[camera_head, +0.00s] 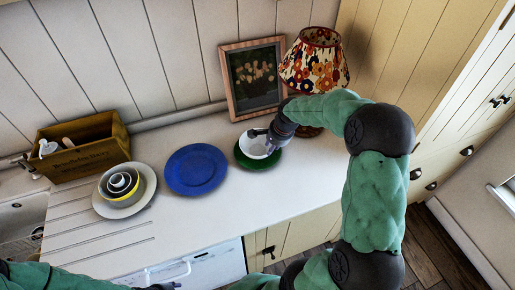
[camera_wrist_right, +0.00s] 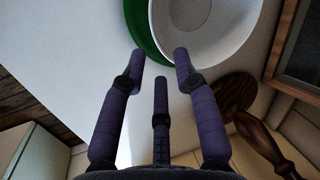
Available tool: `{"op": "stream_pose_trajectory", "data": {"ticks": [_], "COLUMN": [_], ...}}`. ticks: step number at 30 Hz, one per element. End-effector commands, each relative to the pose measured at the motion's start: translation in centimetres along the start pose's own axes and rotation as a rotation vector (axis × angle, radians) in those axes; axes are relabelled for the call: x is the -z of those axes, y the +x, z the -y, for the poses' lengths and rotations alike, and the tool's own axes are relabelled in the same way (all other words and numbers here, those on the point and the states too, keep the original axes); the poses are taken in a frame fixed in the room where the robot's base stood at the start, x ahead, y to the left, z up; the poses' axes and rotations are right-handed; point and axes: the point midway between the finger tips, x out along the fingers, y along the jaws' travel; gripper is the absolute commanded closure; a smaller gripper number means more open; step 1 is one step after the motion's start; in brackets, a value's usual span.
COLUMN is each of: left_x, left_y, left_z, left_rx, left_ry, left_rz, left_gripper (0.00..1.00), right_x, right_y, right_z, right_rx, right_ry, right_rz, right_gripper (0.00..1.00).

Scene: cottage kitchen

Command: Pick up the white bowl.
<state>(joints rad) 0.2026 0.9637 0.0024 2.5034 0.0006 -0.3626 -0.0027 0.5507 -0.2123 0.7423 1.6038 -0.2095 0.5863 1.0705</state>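The white bowl (camera_head: 254,148) sits on a green plate (camera_head: 261,164) on the counter, below the framed picture in the head view. In the right wrist view the bowl (camera_wrist_right: 205,25) fills the top middle, with the green plate (camera_wrist_right: 147,30) beside it. My right gripper (camera_wrist_right: 160,58) has its fingers spread, with one fingertip overlapping the bowl near its rim and the others outside the bowl. Whether they touch it is unclear. In the head view the right gripper (camera_head: 262,138) partly covers the bowl. Of my left arm, only a part shows at the bottom left edge; its fingers are not clear.
A blue plate (camera_head: 196,169) lies left of the bowl, then nested bowls (camera_head: 119,184) on a pale plate (camera_head: 140,203). A wooden crate (camera_head: 82,150) stands at the back left. A lamp (camera_head: 314,62) and a picture frame (camera_head: 253,77) stand close behind the bowl. The front counter is clear.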

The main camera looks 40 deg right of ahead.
Motion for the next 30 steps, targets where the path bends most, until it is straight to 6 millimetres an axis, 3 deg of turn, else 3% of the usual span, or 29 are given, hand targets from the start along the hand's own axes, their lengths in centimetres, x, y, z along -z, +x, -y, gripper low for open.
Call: {"op": "stream_pose_trajectory", "data": {"ticks": [9,17,21,30], "left_x": [0.0,0.0,0.0,0.0], "left_y": [0.6,0.6,0.6,0.6], "left_z": [0.2,0.2,0.2,0.2], "left_rx": [0.000,0.000,0.000,0.000], "left_ry": [0.000,0.000,0.000,0.000], "left_rz": [0.000,0.000,0.000,0.000], "left_gripper": [0.60,0.60,0.60,0.60], "right_x": [0.3,0.3,0.3,0.3], "right_y": [4.3,4.6,4.6,4.5], "right_z": [-0.2,-0.1,-0.1,0.0], "right_rx": [-0.003,-0.001,-0.001,0.001], "right_ry": [-0.001,0.000,0.000,0.000], "right_rz": [0.002,0.000,0.001,-0.001], "right_gripper": [0.69,0.69,1.00,1.00]}}
